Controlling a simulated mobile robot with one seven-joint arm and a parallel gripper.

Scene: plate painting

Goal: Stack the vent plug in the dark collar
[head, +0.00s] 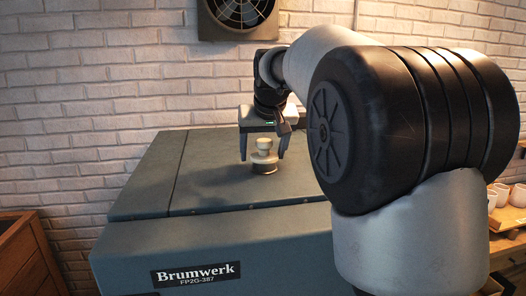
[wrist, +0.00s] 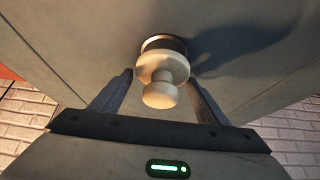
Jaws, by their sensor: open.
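The vent plug (head: 264,146) is a pale cream knob with a wider flange, standing upright on top of the grey machine cabinet. It also shows in the wrist view (wrist: 160,94). Its lower part is at the dark collar (wrist: 178,41), a dark ring with a pale inner edge, mostly hidden behind the plug's flange. The plug looks seated in the collar, but the exact depth cannot be told. My gripper (head: 263,157) is open and points down over the plug, with one finger on each side. In the wrist view, gaps show between the fingers and the knob.
The grey Brumwerk cabinet (head: 215,165) has a flat top, clear around the collar. A white brick wall (head: 95,90) with a fan (head: 238,14) stands behind. A wooden cabinet (head: 25,258) is at the left, and white pots (head: 502,195) stand on a shelf at the right.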

